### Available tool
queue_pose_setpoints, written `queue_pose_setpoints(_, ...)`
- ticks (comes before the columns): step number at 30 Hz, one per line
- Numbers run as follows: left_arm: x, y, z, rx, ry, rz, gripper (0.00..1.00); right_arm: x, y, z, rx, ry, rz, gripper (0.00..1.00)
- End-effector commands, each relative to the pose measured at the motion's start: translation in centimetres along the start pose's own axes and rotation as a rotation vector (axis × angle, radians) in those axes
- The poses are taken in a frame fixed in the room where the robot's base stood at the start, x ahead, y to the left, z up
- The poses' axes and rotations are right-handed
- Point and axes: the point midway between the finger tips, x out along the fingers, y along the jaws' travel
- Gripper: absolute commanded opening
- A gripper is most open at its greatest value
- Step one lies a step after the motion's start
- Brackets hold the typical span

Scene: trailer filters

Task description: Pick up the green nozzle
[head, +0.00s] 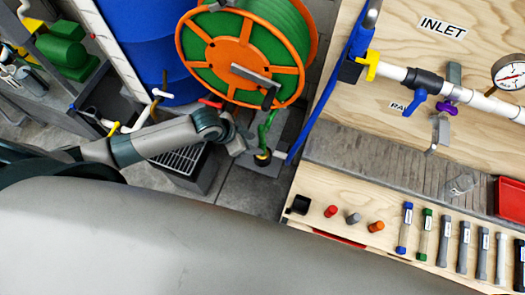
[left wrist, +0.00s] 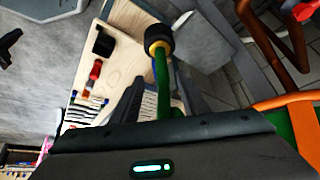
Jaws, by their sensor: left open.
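The green nozzle (head: 262,157) hangs at the end of a green hose below the orange reel. It has a black tip and a yellow ring. My left gripper (head: 246,137) is open and close beside the hose, just above and left of the nozzle tip. In the left wrist view the nozzle (left wrist: 160,43) points away from the gripper, and its green shaft runs back between or alongside the dark fingers (left wrist: 148,103). I cannot tell whether the fingers touch it. My right gripper is not in view.
The orange hose reel (head: 203,50) stands above, before a blue barrel (head: 135,35). A wooden bench (head: 385,240) with coloured caps and several filter tubes lies right. A pipe panel with a gauge (head: 509,73) is upper right. A dark grated box (head: 185,165) stands below my arm.

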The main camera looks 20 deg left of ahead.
Motion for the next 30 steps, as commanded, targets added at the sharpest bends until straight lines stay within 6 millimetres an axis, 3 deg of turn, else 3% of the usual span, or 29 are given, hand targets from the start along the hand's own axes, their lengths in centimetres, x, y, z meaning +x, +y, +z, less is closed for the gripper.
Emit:
queue_pose_setpoints(17,0.9,-0.1,-0.2,-0.001,0.000,-0.001,0.41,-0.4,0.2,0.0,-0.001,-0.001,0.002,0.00)
queue_pose_setpoints(30,4.8,-0.4,-1.3,-0.002,0.000,-0.001,0.41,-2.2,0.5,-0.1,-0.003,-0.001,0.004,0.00)
